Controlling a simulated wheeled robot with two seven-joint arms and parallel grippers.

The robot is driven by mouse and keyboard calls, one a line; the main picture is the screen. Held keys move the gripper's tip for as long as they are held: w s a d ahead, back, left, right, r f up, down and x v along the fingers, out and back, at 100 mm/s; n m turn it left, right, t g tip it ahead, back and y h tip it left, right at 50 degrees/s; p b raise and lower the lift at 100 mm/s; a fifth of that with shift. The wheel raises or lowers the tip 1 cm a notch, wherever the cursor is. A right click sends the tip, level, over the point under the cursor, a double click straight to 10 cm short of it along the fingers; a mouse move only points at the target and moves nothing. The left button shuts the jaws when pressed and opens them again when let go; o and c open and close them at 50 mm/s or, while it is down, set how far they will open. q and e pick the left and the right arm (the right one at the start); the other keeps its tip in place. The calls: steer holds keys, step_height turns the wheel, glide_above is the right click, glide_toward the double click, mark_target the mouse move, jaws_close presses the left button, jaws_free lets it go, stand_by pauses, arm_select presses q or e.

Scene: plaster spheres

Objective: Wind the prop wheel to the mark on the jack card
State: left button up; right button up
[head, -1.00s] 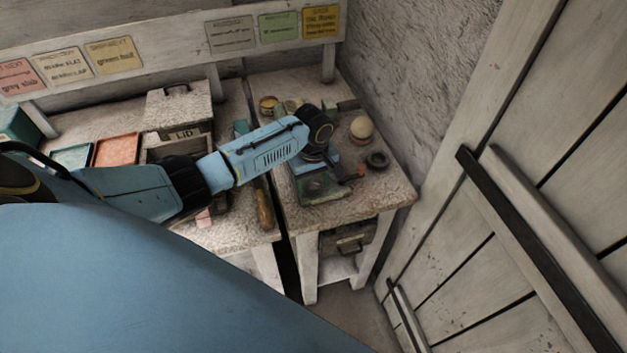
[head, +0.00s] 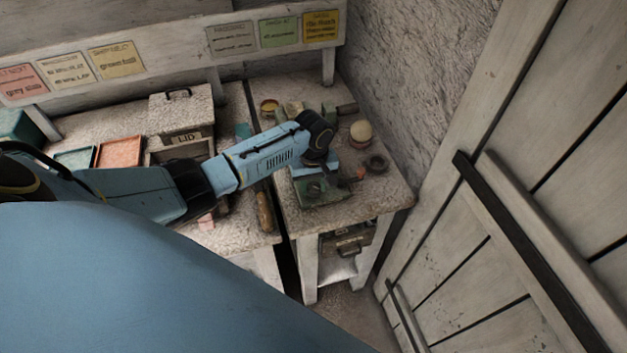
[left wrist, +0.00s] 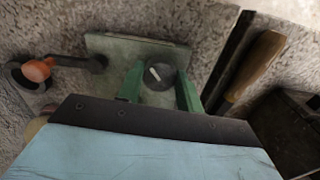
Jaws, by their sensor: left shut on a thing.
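The green base plate (head: 322,192) of a small device lies near the front of the right table; it also shows in the left wrist view (left wrist: 110,45). On it is a dark round knob with a pale pointer line (left wrist: 158,76), which I take for the prop wheel. My left gripper (left wrist: 160,80) has its green fingers on either side of this knob and is shut on it. In the head view my wrist hides the knob. A dark crank arm with an orange grip (left wrist: 38,70) sticks out beside the plate. Which card is the jack card I cannot read surely. My right gripper is not in view.
A yellow card (head: 320,27) and a green card (head: 279,31) hang on the back board. A wooden-handled tool (left wrist: 255,65) lies on the left table, across the gap.

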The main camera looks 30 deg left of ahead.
mark_target(313, 187)
arm_select(q)
steer(key=m+p, duration=0.2)
steer(key=m, duration=0.1)
steer(key=shift+r+m, duration=0.1)
steer(key=shift+m, duration=0.2)
steer(key=shift+m+p, duration=0.95)
steer(key=shift+m, duration=1.25)
steer(key=o, duration=1)
step_height(313, 187, up, 13)
steer(key=p, duration=0.1)
